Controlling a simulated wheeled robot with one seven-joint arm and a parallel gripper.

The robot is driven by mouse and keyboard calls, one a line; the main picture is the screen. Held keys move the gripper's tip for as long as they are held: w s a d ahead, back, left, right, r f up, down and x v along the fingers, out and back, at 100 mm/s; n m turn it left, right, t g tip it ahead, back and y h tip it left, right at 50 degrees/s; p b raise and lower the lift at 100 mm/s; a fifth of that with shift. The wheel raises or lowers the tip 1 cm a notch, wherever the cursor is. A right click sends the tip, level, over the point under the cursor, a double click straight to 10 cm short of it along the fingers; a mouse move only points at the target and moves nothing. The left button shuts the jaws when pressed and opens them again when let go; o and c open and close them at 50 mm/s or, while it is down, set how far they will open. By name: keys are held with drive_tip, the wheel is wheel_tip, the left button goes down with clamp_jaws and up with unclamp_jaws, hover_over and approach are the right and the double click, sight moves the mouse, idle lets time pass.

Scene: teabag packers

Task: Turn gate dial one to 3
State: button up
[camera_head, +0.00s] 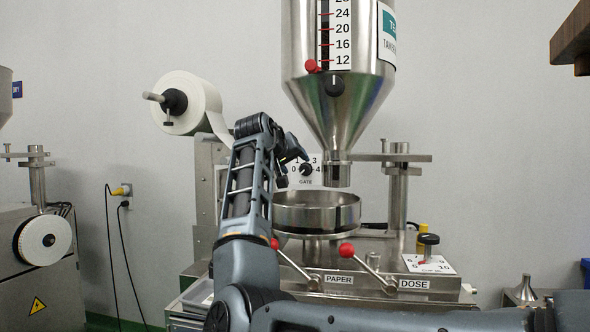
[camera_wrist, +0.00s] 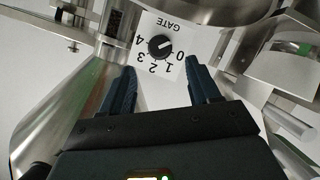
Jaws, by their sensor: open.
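In the wrist view my gripper (camera_wrist: 160,66) is open and empty. Its two fingers straddle the dial's direction, with the knob ahead of the tips and apart from them.
The steel hopper (camera_head: 340,105) hangs above the dial, with a round steel pan (camera_head: 316,213) below it. Red-knobbed PAPER (camera_head: 339,280) and DOSE (camera_head: 414,284) levers stand in front. A paper roll (camera_head: 190,103) is at upper left. Another dial (camera_head: 429,240) sits at the right.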

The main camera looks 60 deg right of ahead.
sight(304, 169)
drive_tip(key=shift+p+x, duration=0.8)
drive_tip(key=shift+x, duration=3.05)
drive_tip(key=shift+s, duration=0.1)
drive_tip(key=c, duration=1)
